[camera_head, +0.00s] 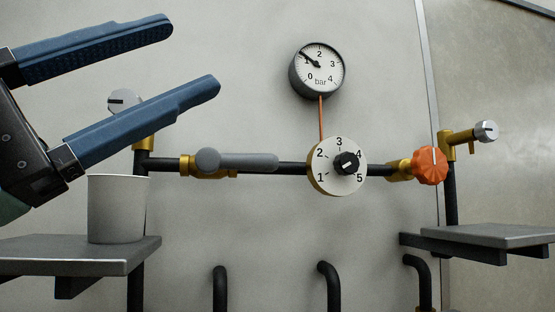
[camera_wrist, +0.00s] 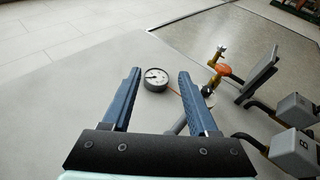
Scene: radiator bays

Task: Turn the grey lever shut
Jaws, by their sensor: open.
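The grey lever (camera_head: 240,160) lies level, in line with the black pipe, on a brass valve body (camera_head: 188,166) in the head view. Its round hub is at the left and its handle points right. In the wrist view, a grey bar that may be the lever (camera_wrist: 178,126) is partly hidden behind the right finger. My gripper (camera_head: 195,58) is open and empty, with two blue fingers, up and left of the lever and apart from it. It also shows in the wrist view (camera_wrist: 158,75).
A white cup (camera_head: 117,210) stands on the left shelf (camera_head: 60,252), below my gripper. Right of the lever are a numbered dial (camera_head: 325,180) and an orange knob (camera_head: 430,165). A pressure gauge (camera_head: 318,70) sits above. A right shelf (camera_head: 490,237) and several black pipe stubs are lower.

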